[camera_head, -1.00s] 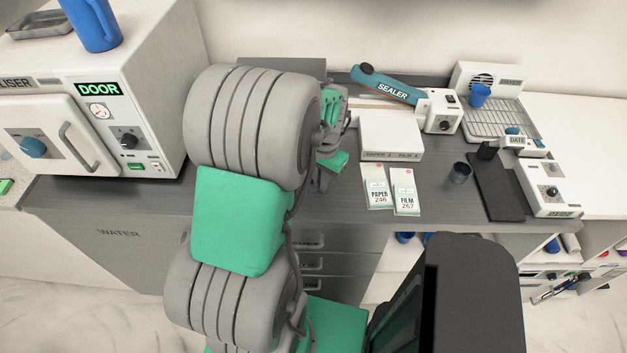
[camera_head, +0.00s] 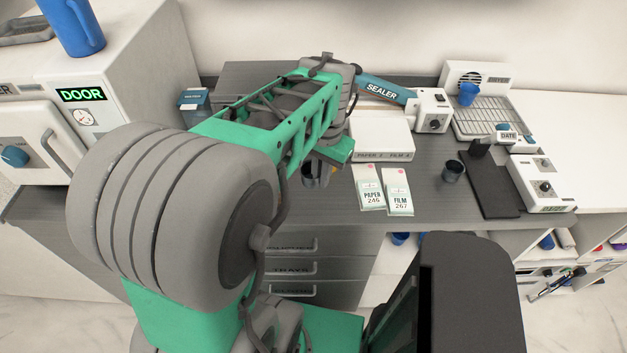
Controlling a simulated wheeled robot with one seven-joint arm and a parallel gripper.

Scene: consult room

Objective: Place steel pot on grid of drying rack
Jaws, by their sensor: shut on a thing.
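My gripper (camera_head: 323,176) is near the front edge of the dark counter, left of the paper and film packets. My own arm covers most of it. It is shut on a small dark grey steel pot (camera_head: 309,174), which shows only partly beside the fingers. The drying rack (camera_head: 495,124), a wire grid in front of the white dryer unit, is at the back right, well away from my gripper. A blue cup (camera_head: 468,94) stands on the rack's back left part. Another small dark pot (camera_head: 453,171) stands on the counter in front of the rack.
The sealer (camera_head: 432,111), a white box (camera_head: 381,141) and packets (camera_head: 398,190) lie between my gripper and the rack. A dark mat (camera_head: 492,185) and a white device (camera_head: 543,185) are at the right. A steriliser stands at the left (camera_head: 150,70).

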